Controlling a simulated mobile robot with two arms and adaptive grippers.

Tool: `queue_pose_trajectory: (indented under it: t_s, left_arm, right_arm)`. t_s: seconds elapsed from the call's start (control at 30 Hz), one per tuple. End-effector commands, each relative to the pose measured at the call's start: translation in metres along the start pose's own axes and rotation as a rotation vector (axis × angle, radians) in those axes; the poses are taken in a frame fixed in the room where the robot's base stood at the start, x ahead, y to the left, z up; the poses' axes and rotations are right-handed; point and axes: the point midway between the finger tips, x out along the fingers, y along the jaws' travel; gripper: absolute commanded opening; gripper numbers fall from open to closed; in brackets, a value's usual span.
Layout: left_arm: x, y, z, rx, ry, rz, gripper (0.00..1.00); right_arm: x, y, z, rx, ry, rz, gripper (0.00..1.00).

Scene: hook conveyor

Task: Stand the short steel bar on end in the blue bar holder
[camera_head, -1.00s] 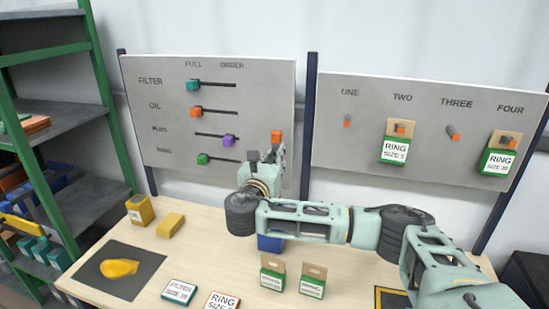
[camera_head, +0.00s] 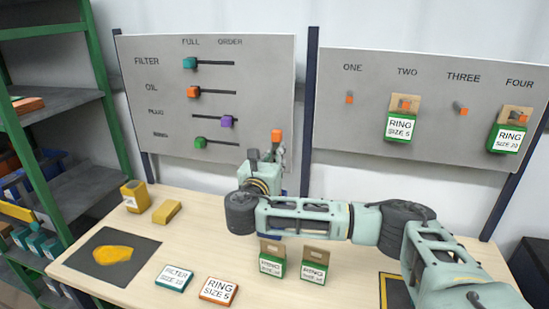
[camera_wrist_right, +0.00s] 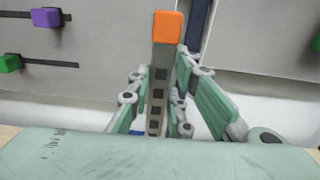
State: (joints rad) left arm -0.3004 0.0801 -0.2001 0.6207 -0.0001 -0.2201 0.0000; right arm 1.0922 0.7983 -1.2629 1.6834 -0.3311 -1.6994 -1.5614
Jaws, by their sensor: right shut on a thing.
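My right gripper (camera_head: 266,157) is shut on the short steel bar, whose orange end (camera_head: 277,136) points up above the fingers. In the right wrist view the bar (camera_wrist_right: 158,85) stands between the two green-and-grey fingers, roughly upright, with the orange end (camera_wrist_right: 167,27) at the top. The blue bar holder is mostly hidden behind my right arm. A small blue patch (camera_wrist_right: 137,132) shows beside the bar's lower part in the wrist view. I cannot tell whether bar and holder touch. My left gripper is out of view.
A grey slider board (camera_head: 150,95) and a grey hook board (camera_head: 430,150) stand behind the table (camera_head: 205,225). Yellow boxes (camera_head: 134,196) and a dark mat (camera_head: 125,275) are at left. A green shelf (camera_head: 105,95) is far left.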

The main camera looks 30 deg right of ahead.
Motion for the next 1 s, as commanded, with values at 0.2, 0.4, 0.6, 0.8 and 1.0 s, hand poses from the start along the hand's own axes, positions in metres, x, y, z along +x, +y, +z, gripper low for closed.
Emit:
queue_pose_trajectory:
  t_s: [0.2,0.4,0.6,0.8,1.0]
  left_arm:
    - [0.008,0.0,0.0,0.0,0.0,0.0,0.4]
    - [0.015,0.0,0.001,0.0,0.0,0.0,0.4]
    - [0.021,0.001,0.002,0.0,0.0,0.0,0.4]
    - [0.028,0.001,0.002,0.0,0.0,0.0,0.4]
    - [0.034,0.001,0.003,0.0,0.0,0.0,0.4]
  right_arm:
    - [0.0,0.0,-0.018,-0.001,-0.001,0.0,0.0]
    - [0.0,0.0,-0.035,0.0,0.0,0.001,0.0]
    - [0.0,0.0,-0.051,-0.001,0.0,0.0,0.0]
    - [0.0,0.0,-0.067,0.0,0.0,0.0,0.0]
    - [0.0,0.001,-0.08,0.0,-0.001,0.001,0.0]
